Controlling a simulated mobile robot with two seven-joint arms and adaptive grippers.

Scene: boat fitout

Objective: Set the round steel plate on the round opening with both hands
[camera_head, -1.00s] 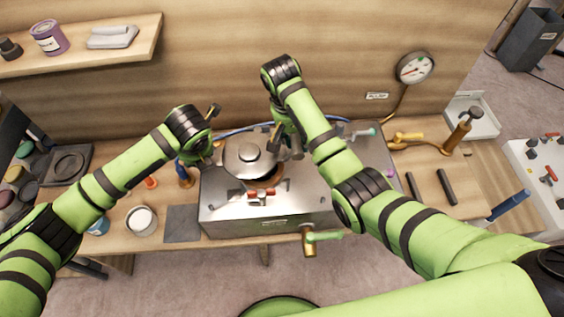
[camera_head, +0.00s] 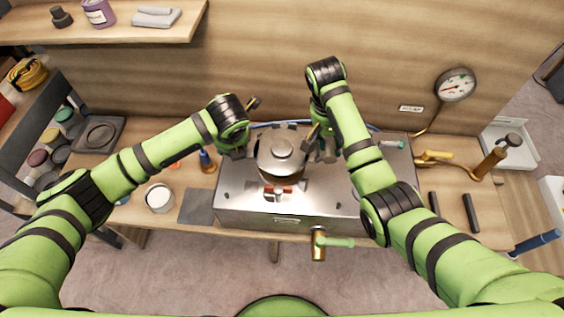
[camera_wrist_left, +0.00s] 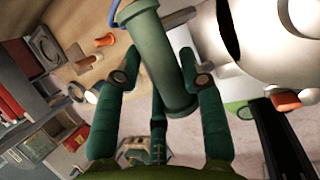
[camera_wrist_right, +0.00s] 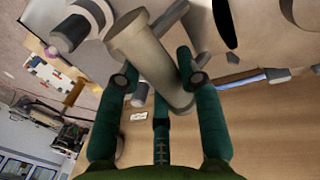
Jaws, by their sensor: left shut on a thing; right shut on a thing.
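The round steel plate (camera_head: 282,148), with a raised round middle, is held level over the steel box (camera_head: 240,200) on the bench. My left gripper (camera_head: 240,148) is shut at its left side, on a green cylindrical handle (camera_wrist_left: 160,65) in the left wrist view. My right gripper (camera_head: 322,145) is shut at its right side, on a pale cylindrical handle (camera_wrist_right: 150,60) in the right wrist view. The plate hides most of the round opening. I cannot tell whether the plate touches its rim.
A valve with a green handle (camera_head: 335,242) sticks out at the front. A gauge (camera_head: 455,84) is on the back wall.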

